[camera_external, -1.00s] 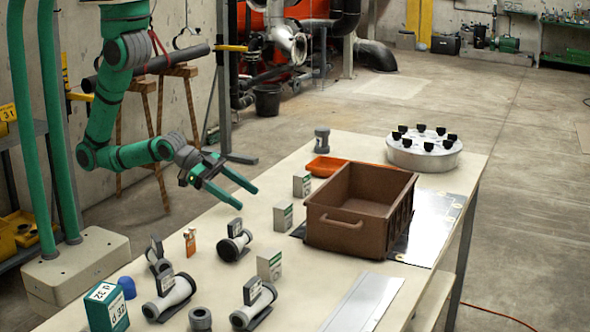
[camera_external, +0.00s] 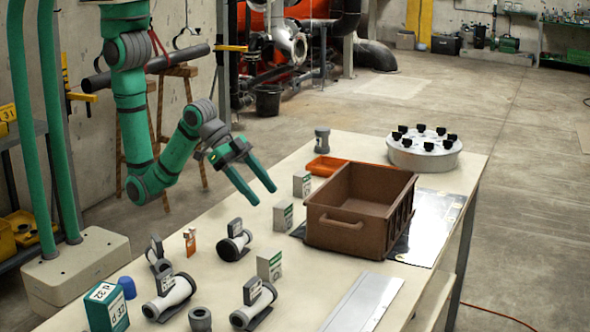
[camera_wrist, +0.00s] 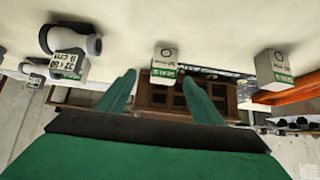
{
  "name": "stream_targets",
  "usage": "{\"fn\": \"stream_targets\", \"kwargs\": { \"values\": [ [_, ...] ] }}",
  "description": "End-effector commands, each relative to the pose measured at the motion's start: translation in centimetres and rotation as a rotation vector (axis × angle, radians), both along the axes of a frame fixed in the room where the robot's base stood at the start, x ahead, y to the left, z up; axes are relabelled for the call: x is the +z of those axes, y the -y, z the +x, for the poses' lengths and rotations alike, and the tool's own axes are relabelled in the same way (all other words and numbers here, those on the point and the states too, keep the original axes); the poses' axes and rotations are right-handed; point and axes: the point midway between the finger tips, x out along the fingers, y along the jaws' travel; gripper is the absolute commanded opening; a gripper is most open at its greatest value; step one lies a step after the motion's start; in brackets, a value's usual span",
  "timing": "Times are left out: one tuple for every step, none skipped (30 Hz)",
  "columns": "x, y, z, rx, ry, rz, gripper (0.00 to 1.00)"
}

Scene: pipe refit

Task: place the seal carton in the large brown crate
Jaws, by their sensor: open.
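Three similar small grey-white cartons with green labels stand on the table: a far one (camera_external: 302,184), a middle one (camera_external: 283,216) and a near one (camera_external: 269,264). I cannot tell for sure which is the seal carton. The large brown crate (camera_external: 343,225) stands just right of them, open and empty inside as far as I see. My gripper (camera_external: 265,196) is open and empty, above the table and left of the middle carton. In the wrist view, one carton (camera_wrist: 165,62) appears ahead between my fingertips (camera_wrist: 158,80), with another carton (camera_wrist: 273,70) to its right.
An orange tray (camera_external: 325,166) and a grey fitting (camera_external: 322,141) lie beyond the cartons. A round metal flange (camera_external: 424,152) stands at the back right. Several pipe pieces with labels, one here (camera_external: 234,245), and a green box (camera_external: 106,307) fill the near left.

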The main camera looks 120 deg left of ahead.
Motion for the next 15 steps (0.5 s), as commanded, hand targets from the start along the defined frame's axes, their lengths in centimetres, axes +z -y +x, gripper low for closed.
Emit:
{"fn": "stream_targets", "kwargs": {
  "values": [
    [-0.7,-0.1,0.6,0.001,-0.003,0.001,0.61],
    [-1.1,-0.1,0.9,0.001,-0.003,0.000,0.61],
    [-1.4,-0.1,1.3,0.001,-0.002,0.000,0.61],
    [-1.7,-0.1,1.6,0.001,-0.002,0.000,0.61],
    [-2.0,-0.1,1.9,0.001,-0.002,0.000,0.61],
    [-2.3,-0.1,2.2,0.001,-0.001,0.000,0.61],
    [-2.5,-0.1,2.4,0.001,-0.001,0.000,0.61],
    [-2.6,-0.1,2.5,0.001,-0.001,0.000,0.61],
    [-2.8,-0.1,2.7,0.001,0.000,0.000,0.61],
    [-2.9,-0.1,2.8,0.001,0.000,0.000,0.61],
    [-3.0,-0.2,2.9,0.001,0.001,0.000,0.61],
    [-3.1,-0.2,3.1,0.001,0.000,0.000,0.61],
    [-3.3,-0.3,3.2,0.002,0.000,0.001,0.61],
    [-3.5,-0.3,3.5,0.002,-0.001,0.001,0.61],
    [-3.8,-0.5,3.8,0.002,-0.001,0.001,0.61]
  ]
}}
